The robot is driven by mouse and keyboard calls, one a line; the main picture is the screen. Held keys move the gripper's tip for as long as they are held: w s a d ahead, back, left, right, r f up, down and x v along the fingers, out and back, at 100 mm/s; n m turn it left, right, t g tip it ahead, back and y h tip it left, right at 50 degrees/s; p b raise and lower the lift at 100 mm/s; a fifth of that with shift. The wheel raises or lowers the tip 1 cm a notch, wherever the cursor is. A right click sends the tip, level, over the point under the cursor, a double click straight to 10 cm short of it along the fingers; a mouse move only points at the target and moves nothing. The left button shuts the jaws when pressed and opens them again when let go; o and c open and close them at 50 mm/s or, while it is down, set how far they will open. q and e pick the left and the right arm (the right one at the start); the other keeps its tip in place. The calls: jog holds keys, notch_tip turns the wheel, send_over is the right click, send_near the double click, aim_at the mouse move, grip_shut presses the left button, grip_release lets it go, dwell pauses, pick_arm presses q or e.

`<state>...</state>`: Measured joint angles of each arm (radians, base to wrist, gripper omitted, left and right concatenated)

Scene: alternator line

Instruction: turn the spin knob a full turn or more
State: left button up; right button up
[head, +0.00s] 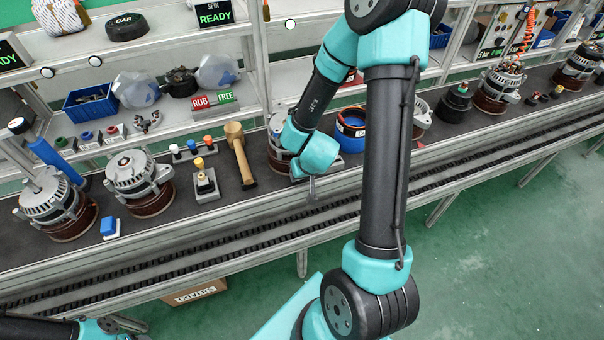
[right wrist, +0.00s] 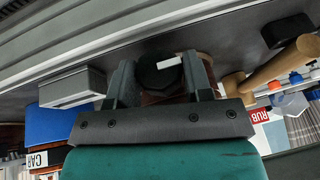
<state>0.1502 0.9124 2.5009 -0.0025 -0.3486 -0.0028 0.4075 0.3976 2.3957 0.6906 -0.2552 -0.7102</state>
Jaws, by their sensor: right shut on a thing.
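The spin knob (right wrist: 155,82) is a dark, round knob with a white mark on its face, seen in the right wrist view. My right gripper (right wrist: 159,68) has one finger on each side of it and is shut on it. Behind the knob a copper-brown part of an alternator shows. In the head view my right wrist hides the knob and the fingertips, and part of the alternator (head: 277,158) shows beside the wrist. A SPIN READY sign (head: 214,14) stands above.
A wooden mallet (head: 240,155) lies left of my right wrist, and a blue-rimmed round container (head: 351,122) stands to its right. More alternators (head: 138,183) stand along the dark belt. RUB and FREE labels (head: 213,100) are on the shelf behind.

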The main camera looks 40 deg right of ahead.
jog(key=shift+c, duration=1.3)
jog(key=shift+a+g+h, duration=0.1)
jog(key=shift+g+h, duration=0.5)
jog(key=shift+h, duration=0.5)
jog(key=shift+n+h, duration=0.4)
jog(key=shift+h, duration=0.1)
jog(key=shift+w+a+n+g+h, duration=0.1)
jog(key=shift+n+g+h, duration=0.2)
jog(key=shift+g+h, duration=0.7)
jog(key=shift+t+h, duration=0.3)
jog(key=shift+h, duration=0.1)
jog(key=o, duration=0.9)
